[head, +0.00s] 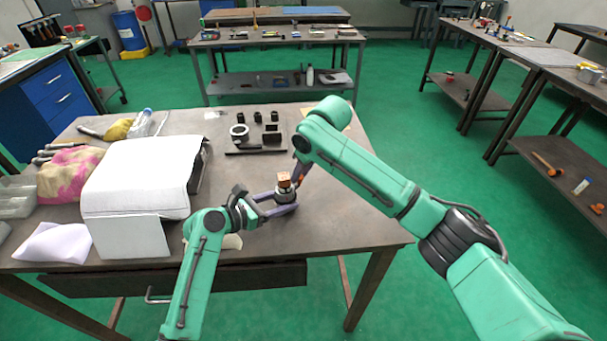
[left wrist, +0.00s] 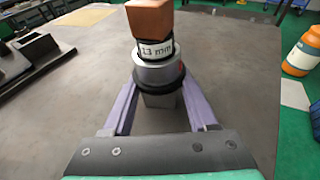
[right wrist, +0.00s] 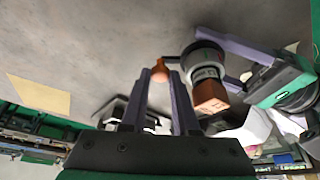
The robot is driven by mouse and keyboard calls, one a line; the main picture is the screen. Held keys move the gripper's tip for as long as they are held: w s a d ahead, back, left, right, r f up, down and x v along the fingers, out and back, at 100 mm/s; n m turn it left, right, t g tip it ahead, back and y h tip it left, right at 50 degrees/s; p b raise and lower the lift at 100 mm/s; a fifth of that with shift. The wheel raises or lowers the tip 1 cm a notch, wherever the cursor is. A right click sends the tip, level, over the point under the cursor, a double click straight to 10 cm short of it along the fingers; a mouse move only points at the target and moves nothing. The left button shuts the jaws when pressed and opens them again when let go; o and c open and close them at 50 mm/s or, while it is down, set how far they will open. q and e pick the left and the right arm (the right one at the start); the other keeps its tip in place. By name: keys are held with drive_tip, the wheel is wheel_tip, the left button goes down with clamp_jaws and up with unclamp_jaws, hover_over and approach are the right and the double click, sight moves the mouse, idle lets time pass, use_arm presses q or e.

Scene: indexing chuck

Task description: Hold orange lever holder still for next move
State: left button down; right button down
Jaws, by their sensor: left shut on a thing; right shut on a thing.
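The indexing chuck is a silver and black round holder (left wrist: 158,72) marked "13 mm", with an orange-brown block (left wrist: 150,18) on top. In the head view the block (head: 284,177) stands upright over the table's right part. My left gripper (head: 284,201) is shut on the holder, one purple finger on each side; its fingers (left wrist: 156,88) also show in the left wrist view. In the right wrist view a thin lever runs from the holder (right wrist: 208,58) to an orange knob (right wrist: 160,70). My right gripper (right wrist: 160,76) is shut on this knob. The head view hides the knob.
A dark fixture plate (head: 256,149) with several black parts and a ring lies behind the grippers. A white box-like object (head: 135,190), a pink-yellow cloth (head: 68,172) and tools fill the table's left side. The table (head: 350,215) is bare right of the holder.

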drive_tip(key=shift+w+a+n, duration=0.2)
drive_tip(key=shift+n, duration=0.3)
drive_tip(key=c, duration=0.9)
unclamp_jaws()
drive_tip(key=shift+c, duration=0.2)
drive_tip(key=v, duration=1.2)
drive_tip(key=shift+d, duration=0.15)
drive_tip(key=shift+w, duration=0.15)
